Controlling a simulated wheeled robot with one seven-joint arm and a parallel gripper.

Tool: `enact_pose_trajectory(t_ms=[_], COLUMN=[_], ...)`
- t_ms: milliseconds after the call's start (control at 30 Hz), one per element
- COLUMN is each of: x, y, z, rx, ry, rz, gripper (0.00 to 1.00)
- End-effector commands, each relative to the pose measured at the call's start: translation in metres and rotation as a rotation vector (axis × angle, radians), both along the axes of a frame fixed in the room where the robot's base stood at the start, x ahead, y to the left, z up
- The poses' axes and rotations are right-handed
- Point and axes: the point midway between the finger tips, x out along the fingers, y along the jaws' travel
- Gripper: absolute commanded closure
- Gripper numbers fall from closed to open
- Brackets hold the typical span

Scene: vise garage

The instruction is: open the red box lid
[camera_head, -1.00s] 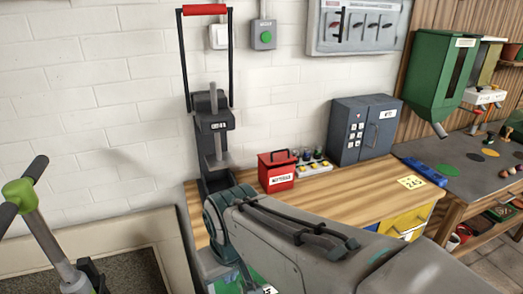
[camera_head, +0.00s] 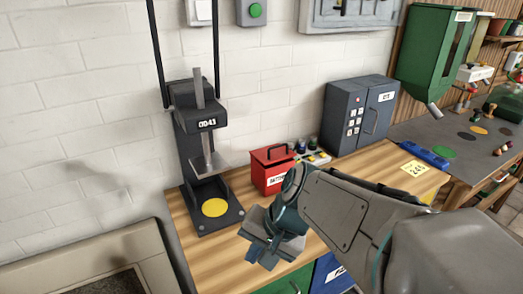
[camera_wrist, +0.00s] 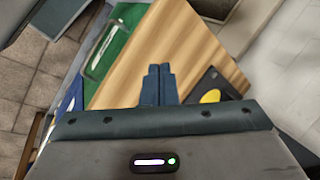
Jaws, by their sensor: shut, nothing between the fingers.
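The red box (camera_head: 262,172) stands on the wooden bench, right of the black press. It has a black handle on top and a white label on its front, and its lid looks closed. My arm partly covers its lower right. My gripper (camera_head: 262,258) is in front of the box and lower in the picture, near the bench's front edge, pointing down and apart from the box. In the wrist view my gripper (camera_wrist: 157,75) shows its two blue-grey fingers together with nothing between them. The red box does not show in the wrist view.
The black press (camera_head: 203,135) with a yellow disc stands left of the box. A grey cabinet (camera_head: 358,115) is farther right. The wooden bench top (camera_head: 205,250) is bare in front of the press.

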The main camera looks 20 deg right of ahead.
Motion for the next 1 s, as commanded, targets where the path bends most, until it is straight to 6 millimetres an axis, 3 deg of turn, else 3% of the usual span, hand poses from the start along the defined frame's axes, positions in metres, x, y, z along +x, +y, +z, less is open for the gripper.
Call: enact_pose_trajectory(t_ms=[33,200,367,467,633,800,1000], x=[0.008,0.044,0.085,0.111,0.146,0.161,0.166], y=[0.003,0.011,-0.003,-0.025,-0.082,-0.137,-0.170], z=[-0.013,-0.014,-0.008,-0.002,0.007,0.014,0.018], rx=[0.098,0.442,0.778,0.996,1.366,1.652,1.808], ry=[0.024,0.082,0.115,0.121,0.104,0.062,0.030], rz=[-0.106,-0.452,-0.757,-0.939,-1.203,-1.367,-1.438], gripper=[1.00,1.00,1.00,1.00,1.00,1.00,1.00])
